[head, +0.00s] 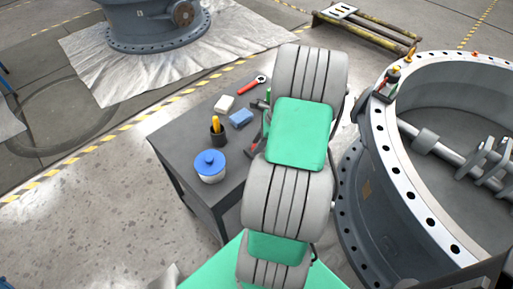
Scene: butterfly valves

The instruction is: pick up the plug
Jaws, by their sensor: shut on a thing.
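My grey and green arm (300,135) reaches up through the middle of the head view, over the right side of a dark workbench. My gripper does not show; the arm's own links seem to hide it. I cannot make out the plug for certain. A small dark item with red and yellow parts (388,83) is at the left rim of the large valve body (385,215); I cannot tell what it is.
The workbench (175,140) holds a blue-lidded tub (210,165), a dark cup with a yellow-handled tool (217,130), a blue sponge (240,118), a white block (224,104) and a red-handled tool (251,86).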

